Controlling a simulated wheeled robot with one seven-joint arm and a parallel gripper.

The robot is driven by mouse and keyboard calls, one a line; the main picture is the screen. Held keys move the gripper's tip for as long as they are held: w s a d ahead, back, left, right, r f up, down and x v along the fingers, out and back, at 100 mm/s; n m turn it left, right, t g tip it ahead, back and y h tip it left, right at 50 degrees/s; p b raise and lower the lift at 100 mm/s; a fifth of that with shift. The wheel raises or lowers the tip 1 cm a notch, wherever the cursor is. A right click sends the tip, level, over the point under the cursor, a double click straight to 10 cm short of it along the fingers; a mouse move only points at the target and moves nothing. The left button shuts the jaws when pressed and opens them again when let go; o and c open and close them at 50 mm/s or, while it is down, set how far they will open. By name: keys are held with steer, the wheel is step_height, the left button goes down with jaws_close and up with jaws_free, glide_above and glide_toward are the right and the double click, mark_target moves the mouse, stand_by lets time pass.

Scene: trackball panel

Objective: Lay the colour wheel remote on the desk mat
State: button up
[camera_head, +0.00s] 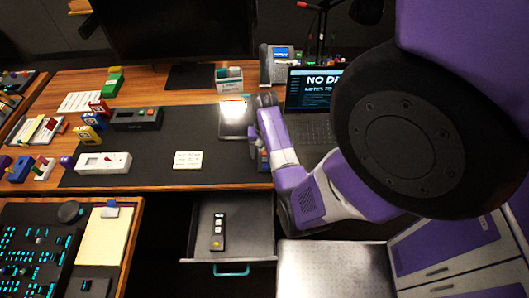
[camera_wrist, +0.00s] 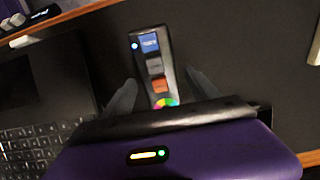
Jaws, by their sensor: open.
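The colour wheel remote (camera_wrist: 155,68) shows in the wrist view, dark and narrow, with blue, grey and orange buttons and a rainbow wheel at its lower end. My gripper (camera_wrist: 159,78) is open, one finger on each side of the remote's lower part, with gaps visible. In the head view a small part of the remote (camera_head: 262,158) shows beside my arm, near the mat's right end; my fingers are hidden there. The dark desk mat (camera_head: 150,148) covers the middle of the desk. I cannot tell whether the remote touches it.
A laptop (camera_head: 310,125) stands right of the mat. A white card (camera_head: 188,160), a white switch box (camera_head: 103,162) and a dark box (camera_head: 137,119) lie on it. An open drawer (camera_head: 255,237) below holds another remote (camera_head: 218,231). The mat's centre has free room.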

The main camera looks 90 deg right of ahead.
step_height(320, 180, up, 12)
steer(key=n+h, duration=0.2)
steer(key=n, duration=0.1)
glide_above(260, 161)
step_height(260, 161, down, 4)
steer(key=shift+s+a+f, duration=0.1)
steer(key=shift+f, duration=0.05)
steer(key=a, duration=0.1)
steer(key=w+a+f+n+t+h, duration=0.1)
steer(key=w+a+n+h, duration=0.1)
steer(key=shift+a+f, duration=0.4)
steer(key=w+a+r+n+t, duration=0.1)
steer(key=a+r+n+t, duration=0.35)
steer(key=a, duration=0.65)
steer(key=w+a+r+n+t, duration=0.1)
steer(key=a+r+n+t, duration=0.35)
steer(key=a, duration=0.75)
steer(key=s+a+r+n+t+y, duration=0.1)
steer(key=s+a+r+t+y, duration=0.1)
steer(key=a+r, duration=0.3)
steer(key=s+a+r+n+t+y, duration=0.2)
steer(key=a+r, duration=0.3)
steer(key=r, duration=0.3)
steer(key=shift+r+t, duration=0.25)
steer(key=shift+t, duration=0.25)
steer(key=shift+a+f, duration=0.1)
steer(key=shift+f, duration=0.05)
